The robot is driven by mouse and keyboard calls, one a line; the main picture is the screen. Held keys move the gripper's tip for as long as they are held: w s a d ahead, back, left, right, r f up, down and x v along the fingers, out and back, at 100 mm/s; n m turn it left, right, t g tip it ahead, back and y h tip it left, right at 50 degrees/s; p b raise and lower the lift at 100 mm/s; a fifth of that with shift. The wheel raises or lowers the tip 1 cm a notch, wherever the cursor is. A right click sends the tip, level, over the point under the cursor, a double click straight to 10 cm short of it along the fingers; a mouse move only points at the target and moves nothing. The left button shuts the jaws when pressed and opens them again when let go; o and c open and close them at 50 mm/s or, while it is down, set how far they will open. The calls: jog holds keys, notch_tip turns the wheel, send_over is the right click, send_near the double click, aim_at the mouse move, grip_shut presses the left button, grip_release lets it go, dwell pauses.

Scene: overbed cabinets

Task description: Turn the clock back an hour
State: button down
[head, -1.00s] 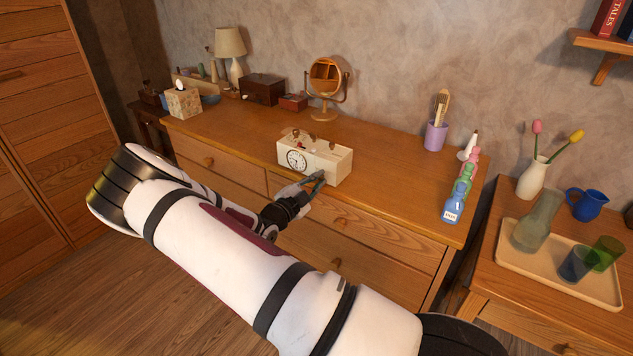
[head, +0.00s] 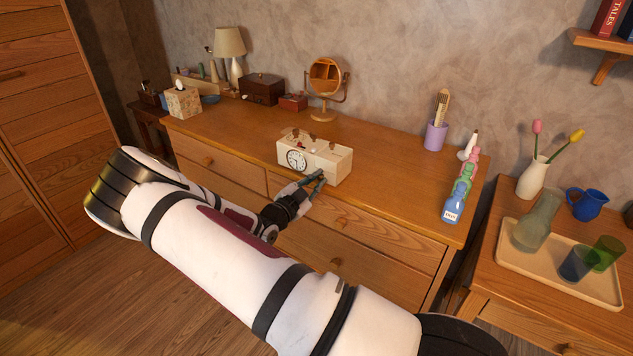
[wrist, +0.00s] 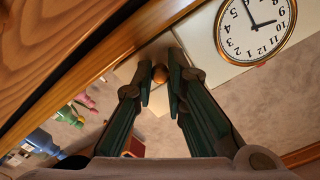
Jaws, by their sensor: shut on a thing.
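The clock is a cream box (head: 327,165) at the dresser's front edge, with a round white dial (head: 296,160) on the left of its front. In the wrist view the dial (wrist: 255,28) shows tilted and cut by the top edge, with black numerals and dark hands. A small round brass-brown knob (wrist: 160,74) on the clock's front sits beside the dial, between my fingertips. My gripper (head: 318,180) reaches the lower front of the clock from the front. In the wrist view my gripper (wrist: 159,82) is closed around the knob. The knob is hidden in the head view.
The wooden dresser top (head: 390,168) is clear around the clock. A round mirror (head: 326,80) stands behind it. A purple cup (head: 435,136) and several coloured bottles (head: 460,190) stand to the right. Dresser drawers (head: 380,235) lie below my gripper.

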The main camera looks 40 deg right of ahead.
jog(key=c, duration=1.6)
grip_release()
jog(key=v, duration=1.2)
